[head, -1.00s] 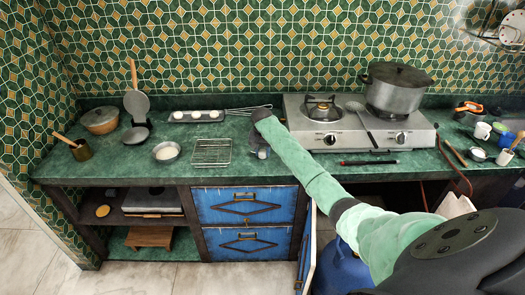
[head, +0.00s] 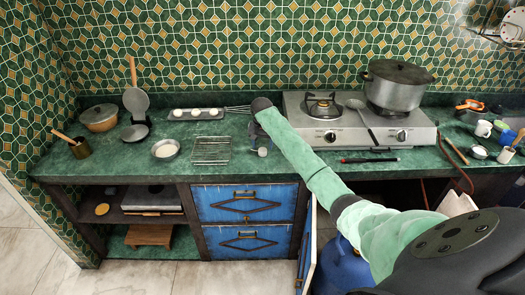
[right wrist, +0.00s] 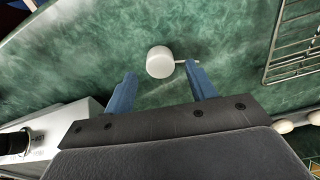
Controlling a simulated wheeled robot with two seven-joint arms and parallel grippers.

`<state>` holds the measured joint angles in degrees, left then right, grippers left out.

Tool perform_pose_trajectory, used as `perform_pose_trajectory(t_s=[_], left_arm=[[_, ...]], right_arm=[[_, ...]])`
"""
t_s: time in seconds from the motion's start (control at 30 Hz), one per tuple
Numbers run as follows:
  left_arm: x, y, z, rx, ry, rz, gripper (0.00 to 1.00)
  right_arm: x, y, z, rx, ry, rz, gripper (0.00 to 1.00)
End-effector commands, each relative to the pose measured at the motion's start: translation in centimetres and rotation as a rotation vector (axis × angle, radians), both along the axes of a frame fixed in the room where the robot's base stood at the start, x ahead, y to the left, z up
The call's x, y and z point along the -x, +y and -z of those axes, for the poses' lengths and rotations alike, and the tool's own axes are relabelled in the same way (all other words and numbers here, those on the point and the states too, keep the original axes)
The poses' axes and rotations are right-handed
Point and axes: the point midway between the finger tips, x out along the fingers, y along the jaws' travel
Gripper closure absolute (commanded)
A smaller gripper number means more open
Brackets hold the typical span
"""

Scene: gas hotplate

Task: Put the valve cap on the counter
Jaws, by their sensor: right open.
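The valve cap (right wrist: 160,62), a small white round piece, shows against the green counter (right wrist: 75,45) in the right wrist view. A thin pale stub sticks out from its side toward one finger. In the head view the cap (head: 262,152) is near the counter's front edge, above the blue drawers. My right gripper (right wrist: 161,84) is open, its two blue fingers apart with nothing between them. The cap is just beyond the fingertips. In the head view my right gripper (head: 256,139) is partly hidden by its own wrist. My left gripper is out of view.
A wire rack (head: 211,150) lies just left of the cap, with a bowl (head: 165,150) beyond it. The gas hotplate (head: 335,140) with a large pot (head: 397,88) stands to the right.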

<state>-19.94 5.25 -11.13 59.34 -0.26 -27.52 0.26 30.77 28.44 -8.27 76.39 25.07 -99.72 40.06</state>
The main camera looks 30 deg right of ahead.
Motion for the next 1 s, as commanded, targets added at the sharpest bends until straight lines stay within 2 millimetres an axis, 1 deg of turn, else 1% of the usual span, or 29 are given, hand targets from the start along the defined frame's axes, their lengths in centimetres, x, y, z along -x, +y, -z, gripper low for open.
perform_pose_trajectory(t_s=[0.03,0.1,0.3,0.5,0.7,1.0], left_arm=[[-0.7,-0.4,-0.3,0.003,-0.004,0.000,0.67],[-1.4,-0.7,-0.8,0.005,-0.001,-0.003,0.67],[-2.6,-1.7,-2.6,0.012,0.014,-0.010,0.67],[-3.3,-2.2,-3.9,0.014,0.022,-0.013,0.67],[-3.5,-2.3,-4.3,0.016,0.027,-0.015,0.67],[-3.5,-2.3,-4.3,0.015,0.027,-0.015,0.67]], right_arm=[[0.0,0.1,-0.8,0.000,-0.005,-0.001,0.44],[0.1,0.1,-2.2,0.000,-0.005,0.000,0.44],[0.5,0.5,-5.8,-0.001,-0.003,-0.001,0.44],[0.7,0.7,-8.0,-0.001,-0.001,-0.001,0.44],[0.8,0.7,-8.8,-0.002,-0.001,0.000,0.44],[0.8,0.7,-8.8,-0.001,-0.001,0.000,0.44]])
